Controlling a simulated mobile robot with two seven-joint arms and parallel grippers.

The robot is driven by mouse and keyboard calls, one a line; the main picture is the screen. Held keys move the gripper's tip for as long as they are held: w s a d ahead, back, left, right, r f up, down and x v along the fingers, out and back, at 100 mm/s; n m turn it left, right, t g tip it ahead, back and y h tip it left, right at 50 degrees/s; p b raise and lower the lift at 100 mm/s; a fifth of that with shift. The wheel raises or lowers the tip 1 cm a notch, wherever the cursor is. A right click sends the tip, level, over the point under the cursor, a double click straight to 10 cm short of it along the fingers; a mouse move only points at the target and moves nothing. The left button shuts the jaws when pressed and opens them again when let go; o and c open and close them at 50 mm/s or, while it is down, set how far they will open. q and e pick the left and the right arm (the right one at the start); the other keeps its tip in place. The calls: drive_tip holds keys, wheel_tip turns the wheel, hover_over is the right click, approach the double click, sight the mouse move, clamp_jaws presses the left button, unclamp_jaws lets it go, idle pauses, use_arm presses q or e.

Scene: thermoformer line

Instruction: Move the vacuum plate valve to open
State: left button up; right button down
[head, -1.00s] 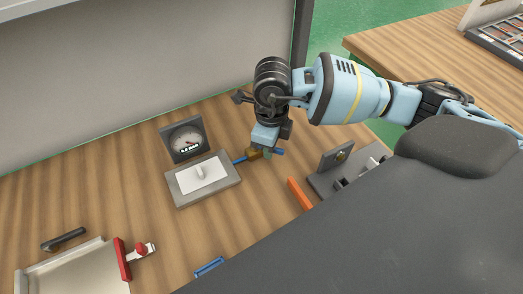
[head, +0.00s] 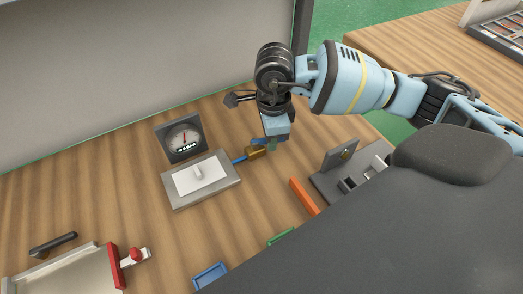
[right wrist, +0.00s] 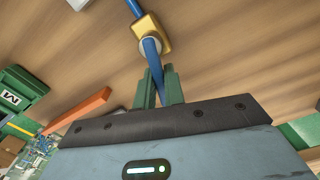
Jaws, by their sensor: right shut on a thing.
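The vacuum plate valve (head: 256,152) is a small brass block joined by a blue hose to the grey vacuum plate (head: 230,186). In the right wrist view the brass valve (right wrist: 152,36) has a blue handle (right wrist: 152,62) running roughly in line with the hose. My right gripper (head: 271,145) is at the valve. Its green fingers (right wrist: 159,88) are shut on the handle's end, and the fingers partly hide that end. A white panel with a small pale knob tops the plate. The dial gauge (head: 184,139) behind it has its needle pointing up. My left gripper is not in view.
An orange bar (head: 304,196) and a grey fixture (head: 325,185) lie right of the valve. A metal tray (head: 75,275) with a red clamp (head: 116,267), a black handle (head: 53,245) and a blue bracket (head: 210,275) are nearer. Open wood lies between.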

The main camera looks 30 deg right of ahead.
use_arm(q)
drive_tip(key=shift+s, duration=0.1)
use_arm(e)
drive_tip(key=shift+w+d+f+n+b, duration=0.1)
drive_tip(key=shift+w+n+b, duration=0.15)
drive_tip(key=shift+n, duration=0.25)
drive_tip(key=shift+w+f+n+b, duration=0.1)
drive_tip(key=shift+n+b, duration=0.15)
drive_tip(key=shift+n, duration=0.25)
drive_tip(key=shift+w+r+n, duration=0.15)
drive_tip(key=shift+n, duration=0.45)
drive_tip(key=c, duration=1.5)
unclamp_jaws()
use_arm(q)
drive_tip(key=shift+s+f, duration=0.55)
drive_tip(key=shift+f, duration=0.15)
use_arm(e)
drive_tip(key=shift+o, duration=0.5)
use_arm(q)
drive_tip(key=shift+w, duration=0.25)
